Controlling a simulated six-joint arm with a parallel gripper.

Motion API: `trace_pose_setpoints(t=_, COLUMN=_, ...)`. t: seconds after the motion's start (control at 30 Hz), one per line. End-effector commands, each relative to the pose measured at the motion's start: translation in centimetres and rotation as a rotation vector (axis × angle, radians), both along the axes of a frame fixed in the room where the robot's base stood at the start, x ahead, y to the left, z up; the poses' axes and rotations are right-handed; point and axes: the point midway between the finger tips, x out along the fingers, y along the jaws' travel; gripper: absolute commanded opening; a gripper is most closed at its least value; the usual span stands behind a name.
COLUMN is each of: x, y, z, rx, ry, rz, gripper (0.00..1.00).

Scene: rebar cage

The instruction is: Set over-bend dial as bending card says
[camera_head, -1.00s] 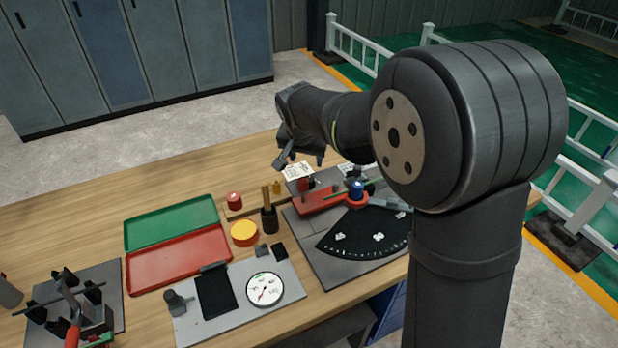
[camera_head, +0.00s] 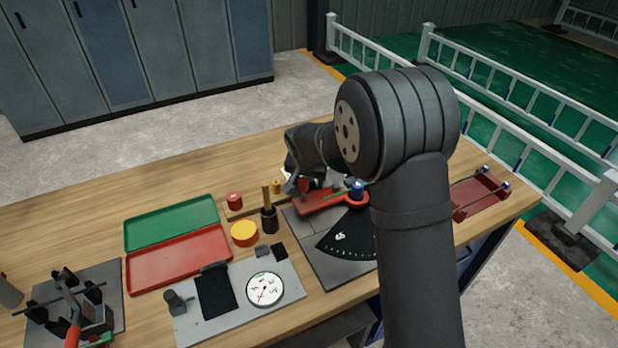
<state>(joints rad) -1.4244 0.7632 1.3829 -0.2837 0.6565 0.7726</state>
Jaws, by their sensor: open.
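The bender (camera_head: 318,203) has a red arm and a blue-topped pin (camera_head: 357,188) on a grey plate. Its black fan-shaped scale (camera_head: 340,240) has white marks and is partly covered by my arm. I cannot tell which of these is the over-bend dial. A white card behind the bender is almost wholly hidden by my gripper. My gripper (camera_head: 298,186) is open, low at the bender's back left, with nothing visible in it.
Green (camera_head: 170,222) and red (camera_head: 180,260) trays lie left of the bender. A yellow round piece (camera_head: 244,233), a black holder (camera_head: 269,219) and a red knob (camera_head: 234,200) stand between. A clamp fixture (camera_head: 72,312) is front left, a dark red rack (camera_head: 478,196) right. The back-left tabletop is clear.

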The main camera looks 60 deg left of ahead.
Motion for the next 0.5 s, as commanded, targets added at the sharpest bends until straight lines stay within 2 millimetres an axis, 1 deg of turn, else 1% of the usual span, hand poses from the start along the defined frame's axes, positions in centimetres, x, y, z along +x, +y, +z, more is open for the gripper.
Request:
trace_pose_setpoints(t=0.07, x=0.01, y=-0.01, z=0.01, rx=0.000, ry=0.000, rz=0.000, gripper=0.53)
trace_pose_setpoints(t=0.17, x=0.00, y=-0.02, z=0.01, rx=0.000, ry=0.000, rz=0.000, gripper=0.35)
trace_pose_setpoints(t=0.2, x=0.00, y=-0.02, z=0.01, rx=0.000, ry=0.000, rz=0.000, gripper=0.27)
trace_pose_setpoints(t=0.3, x=-0.01, y=-0.02, z=0.02, rx=0.000, ry=0.000, rz=0.000, gripper=0.09)
trace_pose_setpoints(t=0.5, x=-0.08, y=0.00, z=0.00, rx=-0.001, ry=0.001, rz=-0.024, gripper=0.09)
